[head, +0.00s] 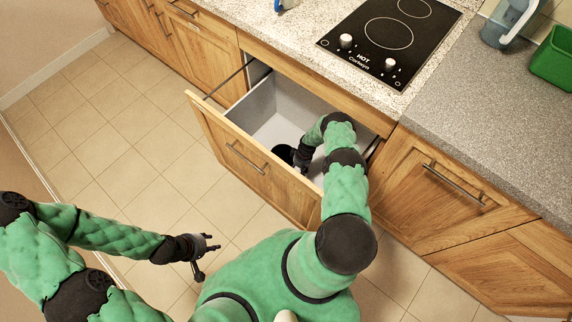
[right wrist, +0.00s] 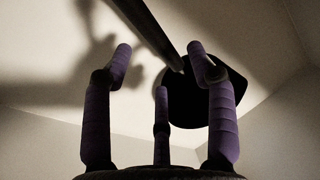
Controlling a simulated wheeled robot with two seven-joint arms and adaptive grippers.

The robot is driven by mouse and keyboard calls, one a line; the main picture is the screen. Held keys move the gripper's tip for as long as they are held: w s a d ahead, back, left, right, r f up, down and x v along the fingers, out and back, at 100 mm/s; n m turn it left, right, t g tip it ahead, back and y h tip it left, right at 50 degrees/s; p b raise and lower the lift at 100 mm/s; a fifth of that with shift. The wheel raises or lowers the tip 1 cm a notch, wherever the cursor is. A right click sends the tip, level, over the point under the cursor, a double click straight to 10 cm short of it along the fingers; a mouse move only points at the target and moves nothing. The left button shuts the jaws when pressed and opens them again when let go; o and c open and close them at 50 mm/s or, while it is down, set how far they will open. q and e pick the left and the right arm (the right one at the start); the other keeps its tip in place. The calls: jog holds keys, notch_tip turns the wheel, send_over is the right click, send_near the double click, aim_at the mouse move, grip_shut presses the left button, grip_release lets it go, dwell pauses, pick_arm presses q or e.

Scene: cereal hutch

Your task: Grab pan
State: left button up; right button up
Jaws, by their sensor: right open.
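The pan (right wrist: 188,105) shows in the right wrist view as a black shape inside the pale drawer, partly behind a finger. A long dark handle (right wrist: 150,30) runs from it to the upper left, beyond and between the fingertips. My right gripper (right wrist: 160,65) is open, its purple fingers spread and apart from the handle as far as I can tell. In the head view my right gripper (head: 303,157) is low inside the open drawer (head: 262,108). A dark shape (head: 284,153) beside it is probably the pan. My left gripper (head: 208,257) is open and empty above the floor.
The drawer front (head: 245,160) stands out from the cabinets over the tiled floor. A black cooktop (head: 388,40) sits on the counter above. A green container (head: 553,60) and a blue-grey one (head: 503,25) stand at the upper right. The floor at left is clear.

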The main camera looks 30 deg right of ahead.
jog(key=f+b, duration=0.1)
jog(key=f, duration=0.1)
jog(key=a+f+b, duration=0.1)
jog(key=f, duration=0.2)
jog(key=shift+b, duration=0.3)
jog(key=shift+r, duration=0.15)
grip_shut()
